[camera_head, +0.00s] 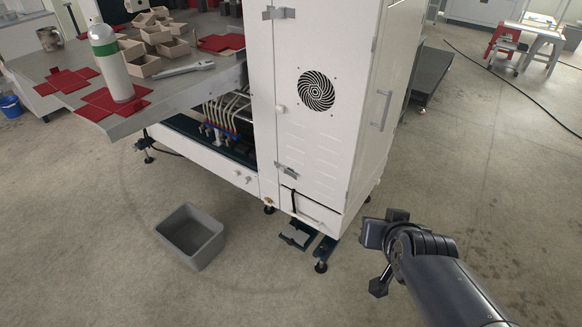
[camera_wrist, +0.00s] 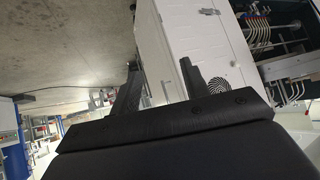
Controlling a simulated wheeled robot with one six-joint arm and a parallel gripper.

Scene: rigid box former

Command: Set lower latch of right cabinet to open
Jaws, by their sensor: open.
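The right cabinet (camera_head: 345,110) is tall and white, with a door bearing a round black vent. Its lower latch (camera_head: 287,170) is a small grey metal piece at the lower left of the door, below the vent. Whether it is fastened is too small to tell. In the wrist view the cabinet (camera_wrist: 185,45) appears turned over, and a small grey piece that looks like the lower latch (camera_wrist: 209,11) shows near the top. My gripper (camera_wrist: 158,78) is open and empty, its two black fingers apart. It is right of the cabinet in the head view, clear of the latch.
An upper latch (camera_head: 279,13) and a door handle (camera_head: 380,110) are on the cabinet. A grey bin (camera_head: 191,237) stands on the floor. A table (camera_head: 190,85) with red sheets and boxes is at left. The cabinet's feet stick out at its base.

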